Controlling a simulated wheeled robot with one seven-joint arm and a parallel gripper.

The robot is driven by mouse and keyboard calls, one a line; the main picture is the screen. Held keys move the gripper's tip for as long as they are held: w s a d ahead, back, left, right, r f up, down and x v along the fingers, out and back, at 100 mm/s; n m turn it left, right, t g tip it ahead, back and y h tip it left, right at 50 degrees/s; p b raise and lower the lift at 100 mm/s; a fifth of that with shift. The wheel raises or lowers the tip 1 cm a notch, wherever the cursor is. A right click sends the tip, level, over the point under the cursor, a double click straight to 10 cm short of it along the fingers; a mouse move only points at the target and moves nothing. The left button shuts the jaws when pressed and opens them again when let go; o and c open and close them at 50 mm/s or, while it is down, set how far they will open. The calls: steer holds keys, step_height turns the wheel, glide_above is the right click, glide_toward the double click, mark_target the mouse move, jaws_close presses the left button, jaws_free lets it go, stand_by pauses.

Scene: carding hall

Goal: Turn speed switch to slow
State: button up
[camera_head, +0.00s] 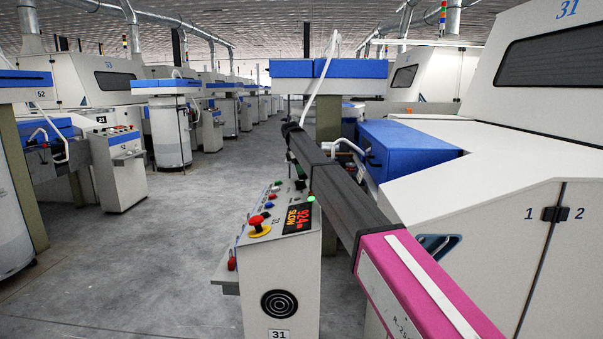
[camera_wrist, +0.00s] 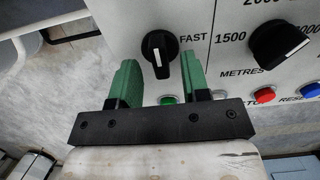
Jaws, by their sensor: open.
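The speed switch (camera_wrist: 161,48) is a black rotary knob on a pale panel in the wrist view. Its white mark points downward in the picture, and the word FAST stands to its right. No SLOW label shows in this view. My gripper (camera_wrist: 159,60) is open, with its green fingers to the left and right of the knob's lower part. Nothing is held, and I cannot tell whether the fingers touch the knob. In the head view, the control box (camera_head: 282,270) numbered 31 has a red-lit display (camera_head: 297,218) that appears to read 924 and SLOW.
A second black knob (camera_wrist: 281,42) marked 1500 and METRES sits to the right, above red (camera_wrist: 265,95) and blue (camera_wrist: 310,90) buttons. A green button (camera_wrist: 168,100) is close to my right finger. A red mushroom button (camera_head: 258,223) tops the box. The aisle (camera_head: 190,235) is clear.

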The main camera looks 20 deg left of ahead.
steer(key=v, duration=0.9)
steer(key=shift+r, duration=0.2)
